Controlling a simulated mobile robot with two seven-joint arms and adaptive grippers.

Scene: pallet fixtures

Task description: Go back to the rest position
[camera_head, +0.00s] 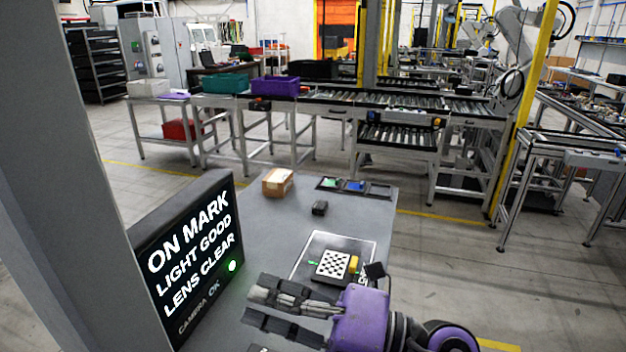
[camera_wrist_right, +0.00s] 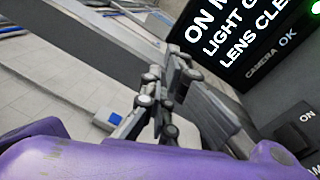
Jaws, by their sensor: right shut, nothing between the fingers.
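My right gripper (camera_head: 254,304) reaches in from the lower right over the near part of the grey table (camera_head: 262,225). Its grey fingers point left, toward the dark sign, and are shut with nothing between them. In the right wrist view the fingers (camera_wrist_right: 178,72) show from behind, past the purple wrist housing, with the sign beyond them. My left gripper is in neither view.
A lit sign (camera_head: 190,250) stands at the table's left, by a grey post (camera_head: 75,180). A checkered board (camera_head: 333,264) with a yellow piece (camera_head: 354,264) lies beyond my gripper. A cardboard box (camera_head: 278,182), black block (camera_head: 319,208) and dark tray (camera_head: 377,190) sit farther back.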

